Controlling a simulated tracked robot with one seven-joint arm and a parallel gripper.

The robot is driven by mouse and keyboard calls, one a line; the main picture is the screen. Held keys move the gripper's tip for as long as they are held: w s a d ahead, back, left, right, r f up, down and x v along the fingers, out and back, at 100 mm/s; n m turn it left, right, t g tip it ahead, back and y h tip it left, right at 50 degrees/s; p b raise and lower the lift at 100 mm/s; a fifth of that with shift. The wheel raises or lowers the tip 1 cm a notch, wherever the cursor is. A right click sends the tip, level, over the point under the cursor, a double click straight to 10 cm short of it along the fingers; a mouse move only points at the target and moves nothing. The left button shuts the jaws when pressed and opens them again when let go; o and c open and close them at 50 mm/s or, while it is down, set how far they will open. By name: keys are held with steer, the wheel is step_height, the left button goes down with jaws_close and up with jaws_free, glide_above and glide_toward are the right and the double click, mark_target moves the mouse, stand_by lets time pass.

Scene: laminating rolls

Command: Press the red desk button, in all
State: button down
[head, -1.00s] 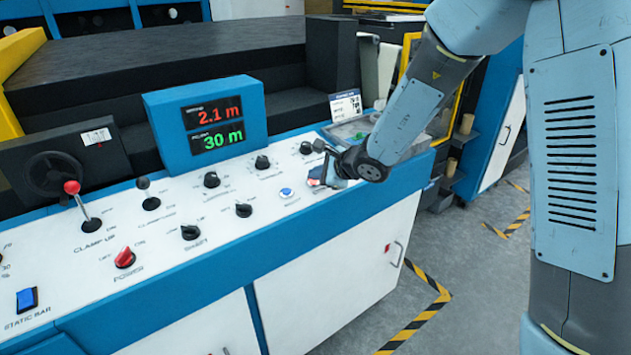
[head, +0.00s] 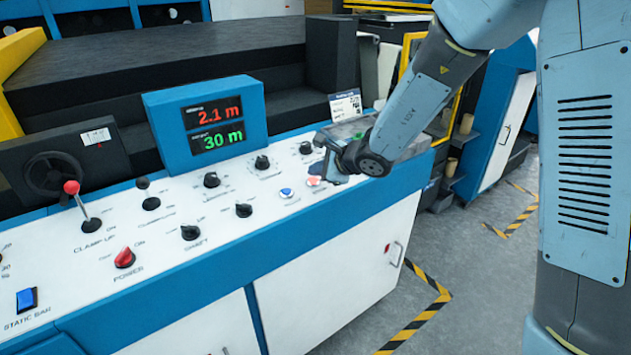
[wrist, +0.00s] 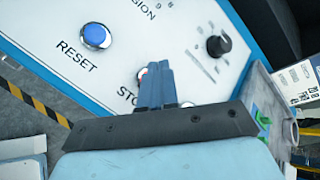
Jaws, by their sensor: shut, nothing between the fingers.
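The red button (head: 313,181) sits on the white sloping panel of the desk, right of the blue button (head: 286,193). My gripper (head: 324,171) is shut and empty, just right of the red button in the head view. In the wrist view my closed fingers (wrist: 158,72) cover most of the red button; only a small edge of it (wrist: 143,73) shows beside them, above the partly covered "STO" lettering. Whether the fingertips touch the button or hover over it, I cannot tell.
The blue button (wrist: 95,36) is labelled RESET. Black knobs (head: 262,162) stand around the buttons, one (wrist: 218,45) close to my fingers. A display (head: 207,122) stands behind the panel.

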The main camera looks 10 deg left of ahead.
steer(key=shift+s+d+r, duration=0.15)
steer(key=shift+d+r, duration=0.05)
steer(key=shift+r, duration=1.05)
steer(key=shift+s+d+r, duration=0.15)
steer(key=shift+r, duration=1.05)
steer(key=s+d+r+n+g, duration=0.1)
steer(key=s+d+r+n, duration=0.8)
steer(key=d+r, duration=0.4)
steer(key=s+d+n+h, duration=0.2)
steer(key=s+d, duration=0.3)
steer(key=d, duration=0.3)
steer(key=s+d+n+h, duration=0.1)
steer(key=s+d+h, duration=0.3)
steer(key=d, duration=0.5)
steer(key=s+d+n+t+h, duration=0.1)
steer(key=s+d+n+h, duration=0.1)
steer(key=s+d, duration=0.5)
steer(key=shift+d+r+n+h, duration=0.35)
steer(key=shift+d+h, duration=0.45)
steer(key=shift+d, duration=0.4)
